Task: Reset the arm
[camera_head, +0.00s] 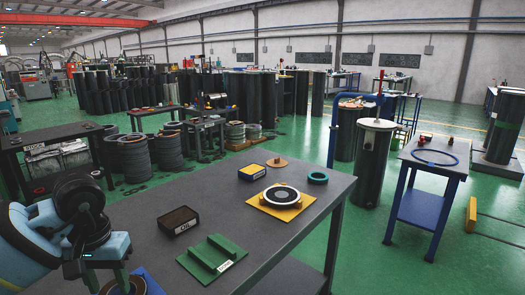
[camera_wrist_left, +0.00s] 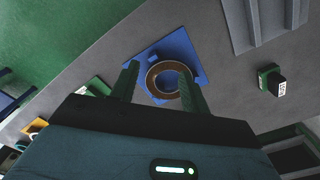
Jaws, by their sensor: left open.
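My left gripper (camera_head: 107,281) is at the lower left of the head view, pointing down over the near-left part of the dark table. In the left wrist view its two green fingers (camera_wrist_left: 162,78) are apart. A brown ring (camera_wrist_left: 153,73) with a grey inside lies on a blue plate (camera_wrist_left: 196,66) beyond and between the fingers in that view. I cannot tell whether a finger touches it. In the head view the ring (camera_head: 126,289) and the blue plate (camera_head: 150,283) show only partly at the bottom edge. My right gripper is in neither view.
The table (camera_head: 215,201) also holds a black labelled box (camera_head: 179,220), a green ridged plate (camera_head: 212,258), a yellow plate (camera_head: 296,210) with a white-rimmed ring, a yellow-topped box (camera_head: 252,172), a tan flanged piece (camera_head: 277,162) and a teal ring (camera_head: 317,177).

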